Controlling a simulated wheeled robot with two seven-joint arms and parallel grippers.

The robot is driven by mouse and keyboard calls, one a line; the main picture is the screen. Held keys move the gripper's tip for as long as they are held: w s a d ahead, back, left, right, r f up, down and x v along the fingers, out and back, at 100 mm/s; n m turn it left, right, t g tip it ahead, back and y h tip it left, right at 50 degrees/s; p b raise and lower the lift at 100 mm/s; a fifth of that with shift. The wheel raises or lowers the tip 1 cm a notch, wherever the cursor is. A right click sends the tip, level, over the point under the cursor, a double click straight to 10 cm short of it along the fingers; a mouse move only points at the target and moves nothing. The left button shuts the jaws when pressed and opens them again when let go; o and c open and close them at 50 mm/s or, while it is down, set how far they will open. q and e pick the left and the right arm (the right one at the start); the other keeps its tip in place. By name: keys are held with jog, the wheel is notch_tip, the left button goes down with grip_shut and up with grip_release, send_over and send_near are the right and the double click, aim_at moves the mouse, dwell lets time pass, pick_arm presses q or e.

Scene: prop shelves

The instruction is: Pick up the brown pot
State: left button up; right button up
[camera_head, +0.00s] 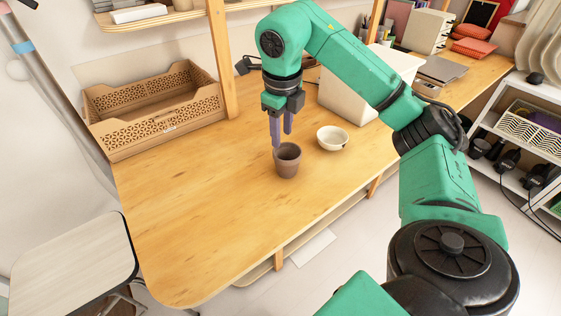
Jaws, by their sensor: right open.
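The brown pot (288,167) stands upright on the wooden table (185,215), near the middle of its right part. My right gripper (282,140) points down just above and behind the pot's rim. Its two purple fingers are apart with nothing held between them. The left fingertip overlaps the pot's left rim in the picture; I cannot tell whether it touches. My left gripper is not in view.
A cream bowl (333,138) stands close to the right of the pot. A perforated wooden crate (153,108) is at the back left, and a white box (345,95) stands behind the bowl. A wooden post (221,60) rises at the back. The table's left front is clear.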

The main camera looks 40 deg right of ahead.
jog(key=b, duration=0.2)
send_near(281, 175)
jog(key=f, duration=0.2)
jog(key=w+f, duration=0.1)
jog(key=f, duration=0.1)
jog(key=d+f+p, duration=0.1)
jog(key=f, duration=0.1)
jog(key=shift+w+f, duration=0.15)
jog(key=shift+f, duration=0.2)
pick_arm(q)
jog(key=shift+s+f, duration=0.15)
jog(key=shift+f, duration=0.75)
pick_arm(e)
jog(key=shift+a, duration=0.1)
grip_shut()
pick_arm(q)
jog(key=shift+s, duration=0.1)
